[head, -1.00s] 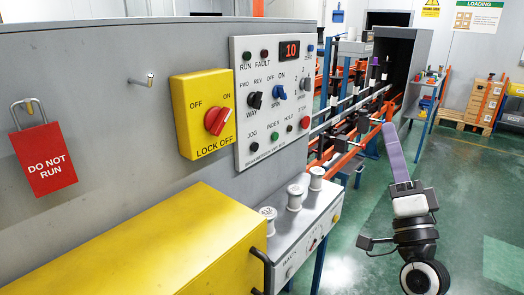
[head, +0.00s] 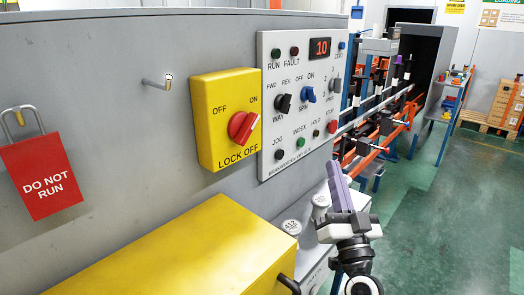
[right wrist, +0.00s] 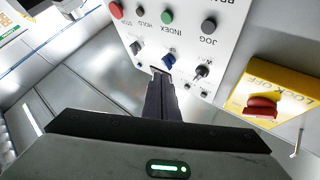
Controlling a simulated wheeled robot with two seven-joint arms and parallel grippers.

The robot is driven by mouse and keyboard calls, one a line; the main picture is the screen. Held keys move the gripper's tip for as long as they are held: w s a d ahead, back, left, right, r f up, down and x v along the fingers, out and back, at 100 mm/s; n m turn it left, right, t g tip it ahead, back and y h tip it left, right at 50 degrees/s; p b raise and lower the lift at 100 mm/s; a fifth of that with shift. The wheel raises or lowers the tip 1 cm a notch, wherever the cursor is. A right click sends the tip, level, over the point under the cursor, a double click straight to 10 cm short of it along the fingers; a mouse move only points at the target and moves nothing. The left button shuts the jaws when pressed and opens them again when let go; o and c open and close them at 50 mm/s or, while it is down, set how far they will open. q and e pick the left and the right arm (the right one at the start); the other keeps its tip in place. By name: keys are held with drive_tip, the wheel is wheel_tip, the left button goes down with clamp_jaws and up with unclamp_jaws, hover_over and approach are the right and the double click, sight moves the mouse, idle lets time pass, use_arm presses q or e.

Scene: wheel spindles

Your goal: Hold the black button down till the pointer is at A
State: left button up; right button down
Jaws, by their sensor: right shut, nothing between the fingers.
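The black JOG button (head: 279,155) sits at the lower left of the white control panel (head: 268,100). It also shows in the right wrist view (right wrist: 208,26). A small dark HOLD button (head: 316,133) sits to its upper right, past a green INDEX button (head: 299,143). My right gripper (head: 333,168) is shut and empty, its purple fingers pointing up, right of the panel's lower edge. In the right wrist view its fingertips (right wrist: 161,76) appear over the panel, apart from the JOG button. I cannot make out a pointer or a letter A. My left gripper is not in view.
A yellow box (head: 190,265) juts out below the panel. A yellow lock-off plate with a red switch (head: 243,127) is left of the panel. A red tag (head: 42,175) hangs farther left. Pale spools (head: 291,228) stand below the panel. Green floor is clear at right.

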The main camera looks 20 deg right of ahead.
sight(279, 154)
drive_tip(key=shift+w+a+f+n+y, duration=0.2)
drive_tip(key=shift+a+f+n+y, duration=0.15)
drive_tip(key=shift+a+n+y, duration=0.15)
drive_tip(key=shift+w+a+f+n+y, duration=0.15)
drive_tip(key=shift+a+f+n+y, duration=0.2)
drive_tip(key=shift+n, duration=0.25)
drive_tip(key=w+a+b, duration=0.1)
drive_tip(key=w+a, duration=0.2)
drive_tip(key=w, duration=0.5)
drive_tip(key=shift+a, duration=0.25)
drive_tip(key=shift+w+h, duration=0.2)
drive_tip(key=shift+h, duration=0.05)
idle(1.1)
drive_tip(key=shift+w+a, duration=0.2)
drive_tip(key=shift+w, duration=0.1)
